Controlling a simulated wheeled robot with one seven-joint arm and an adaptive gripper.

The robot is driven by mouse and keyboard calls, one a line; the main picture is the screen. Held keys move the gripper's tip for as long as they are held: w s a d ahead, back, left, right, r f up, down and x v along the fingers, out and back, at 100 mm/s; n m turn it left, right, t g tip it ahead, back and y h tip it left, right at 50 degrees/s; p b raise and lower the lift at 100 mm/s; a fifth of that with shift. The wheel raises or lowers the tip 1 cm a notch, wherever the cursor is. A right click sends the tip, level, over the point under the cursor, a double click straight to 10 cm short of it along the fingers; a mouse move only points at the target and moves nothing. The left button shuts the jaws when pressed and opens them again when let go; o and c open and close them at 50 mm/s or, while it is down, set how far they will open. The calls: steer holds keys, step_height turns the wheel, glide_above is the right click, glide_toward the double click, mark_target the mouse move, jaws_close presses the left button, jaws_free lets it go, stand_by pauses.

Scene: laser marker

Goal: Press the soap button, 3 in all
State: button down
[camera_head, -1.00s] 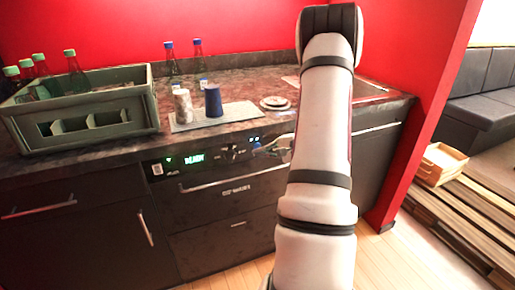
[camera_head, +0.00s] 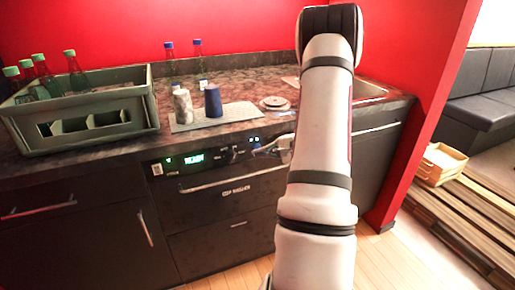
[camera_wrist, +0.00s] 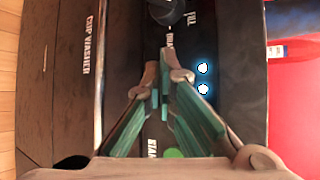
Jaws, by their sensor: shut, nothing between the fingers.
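The cup washer's dark control panel (camera_head: 215,156) runs along the counter front, and it also shows in the wrist view (camera_wrist: 228,125). The panel has a dark knob (camera_wrist: 166,10), a green button (camera_wrist: 173,153) and two lit blue-white dots (camera_wrist: 203,79). I cannot pick out the soap button; the fingers cover part of the panel. My gripper (camera_wrist: 165,80) is shut and empty, its tips pointing at the panel between the knob and the green button. Contact cannot be told. In the head view my gripper (camera_head: 272,149) is small, at the panel's right part.
A long handle (camera_head: 232,181) sticks out below the panel. On the counter stand a grey-green crate (camera_head: 85,140) with bottles, a tray (camera_head: 240,113) with a blue cup (camera_head: 212,100) and a marbled cup (camera_head: 182,106), and a small dish (camera_head: 274,103).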

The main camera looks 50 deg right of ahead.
steer(key=shift+w+d+b, duration=0.2)
steer(key=shift+w+b, duration=0.2)
steer(key=shift+b, duration=0.05)
steer(key=shift+w+d+b, duration=0.2)
steer(key=shift+w+b, duration=0.1)
stand_by(0.8)
steer(key=shift+s, duration=0.1)
steer(key=shift+s+a, duration=0.4)
steer(key=shift+s, duration=0.2)
steer(key=shift+s+b, duration=0.1)
steer(key=shift+b, duration=0.2)
steer(key=shift+s+a+b, duration=0.25)
steer(key=shift+s+a, duration=0.45)
steer(key=shift+s, duration=0.35)
steer(key=shift+s+a+b, duration=0.25)
steer(key=shift+s+a, duration=0.4)
steer(key=shift+s, duration=0.35)
